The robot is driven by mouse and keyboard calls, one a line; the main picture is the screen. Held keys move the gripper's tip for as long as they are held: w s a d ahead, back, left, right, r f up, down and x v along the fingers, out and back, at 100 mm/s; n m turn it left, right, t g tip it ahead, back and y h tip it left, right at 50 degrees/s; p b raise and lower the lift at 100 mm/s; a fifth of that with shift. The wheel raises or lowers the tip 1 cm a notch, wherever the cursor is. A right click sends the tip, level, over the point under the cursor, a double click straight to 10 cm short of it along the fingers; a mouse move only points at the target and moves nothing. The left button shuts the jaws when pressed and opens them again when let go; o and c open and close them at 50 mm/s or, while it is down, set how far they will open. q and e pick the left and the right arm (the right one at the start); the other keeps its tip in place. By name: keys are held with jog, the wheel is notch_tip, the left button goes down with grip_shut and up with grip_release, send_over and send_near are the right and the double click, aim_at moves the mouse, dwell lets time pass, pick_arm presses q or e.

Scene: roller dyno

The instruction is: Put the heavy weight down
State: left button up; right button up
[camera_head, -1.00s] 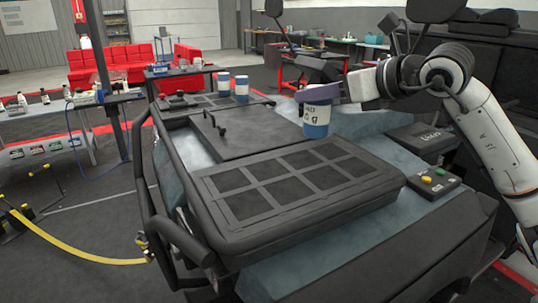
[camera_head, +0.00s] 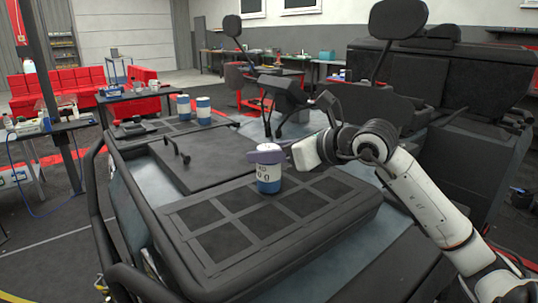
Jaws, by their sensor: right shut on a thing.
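The heavy weight is a white and blue cylinder (camera_head: 268,179) with dark markings. It stands upright at the near black rack panel (camera_head: 245,222), over its grid of square pads; whether its base touches the panel is hard to tell. My right gripper (camera_head: 268,154) is shut on the weight near its top, with purple-grey fingers, and the arm comes in from the right. My left gripper is not in view.
Two similar blue and white cylinders (camera_head: 203,110) (camera_head: 183,107) stand on the far rack panel. A flat black lid with a handle (camera_head: 185,152) lies between the panels. Black tube bars (camera_head: 100,200) edge the left side. Handlebars and mirrors rise behind.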

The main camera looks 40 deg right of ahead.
jog(key=shift+f, duration=0.1)
jog(key=o, duration=1.5)
jog(key=shift+f, duration=0.1)
jog(key=shift+c, duration=0.2)
jog(key=b+v, duration=0.2)
jog(key=v, duration=1)
